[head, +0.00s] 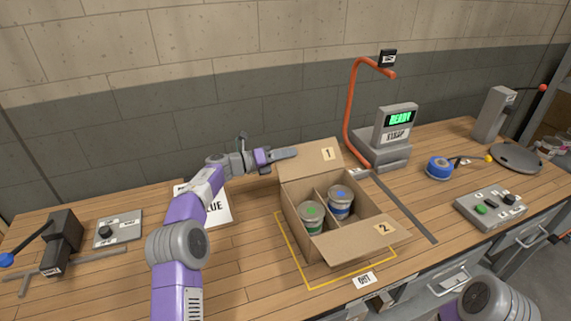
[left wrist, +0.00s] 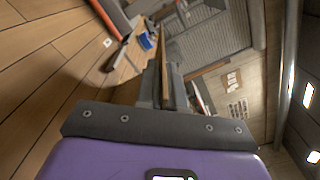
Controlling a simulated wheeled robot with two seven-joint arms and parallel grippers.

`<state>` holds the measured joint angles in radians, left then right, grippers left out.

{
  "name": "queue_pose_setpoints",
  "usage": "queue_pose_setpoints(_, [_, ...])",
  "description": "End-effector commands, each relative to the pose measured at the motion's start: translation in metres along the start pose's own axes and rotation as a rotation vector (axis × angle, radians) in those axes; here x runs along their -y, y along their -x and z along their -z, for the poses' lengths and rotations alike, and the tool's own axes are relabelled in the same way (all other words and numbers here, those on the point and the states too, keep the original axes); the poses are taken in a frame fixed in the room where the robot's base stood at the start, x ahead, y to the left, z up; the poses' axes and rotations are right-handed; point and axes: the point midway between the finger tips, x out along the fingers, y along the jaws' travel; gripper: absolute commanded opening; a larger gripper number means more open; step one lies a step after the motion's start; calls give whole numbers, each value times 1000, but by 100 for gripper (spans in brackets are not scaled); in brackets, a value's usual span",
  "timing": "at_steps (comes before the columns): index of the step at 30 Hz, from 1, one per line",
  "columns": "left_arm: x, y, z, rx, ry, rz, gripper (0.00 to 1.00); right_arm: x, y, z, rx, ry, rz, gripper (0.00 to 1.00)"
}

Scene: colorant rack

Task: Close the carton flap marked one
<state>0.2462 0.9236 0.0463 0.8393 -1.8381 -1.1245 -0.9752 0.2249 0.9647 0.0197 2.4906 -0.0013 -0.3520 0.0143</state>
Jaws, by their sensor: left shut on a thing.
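The open cardboard carton (head: 292,205) stands on the wooden bench. Its flap marked one (head: 327,160) is raised at the back, leaning outward. The flap marked two (head: 365,238) is folded outward at the front. Two cans sit inside, one with a green mark (head: 311,216) and one with a blue mark (head: 340,200), with a divider between them. My left gripper (head: 287,154) is at the upper left edge of flap one and shut on it. In the left wrist view the flap shows edge-on as a thin brown strip (left wrist: 165,48) between the fingers. My right gripper is out of view.
A yellow outline (head: 312,287) surrounds the carton's front. A grey scale unit (head: 385,152) and an orange curved post (head: 350,105) stand behind it to the right. A blue tape roll (head: 438,168) and a button box (head: 490,208) lie right.

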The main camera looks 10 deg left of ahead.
Motion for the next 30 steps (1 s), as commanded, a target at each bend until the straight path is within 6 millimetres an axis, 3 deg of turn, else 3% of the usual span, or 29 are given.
queue_pose_setpoints(10, [14, 0, 0, 1, -63, 2, 0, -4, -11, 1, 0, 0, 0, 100])
queue_pose_setpoints(30, [16, -1, 1, -1, -59, 4, 0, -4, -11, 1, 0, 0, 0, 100])
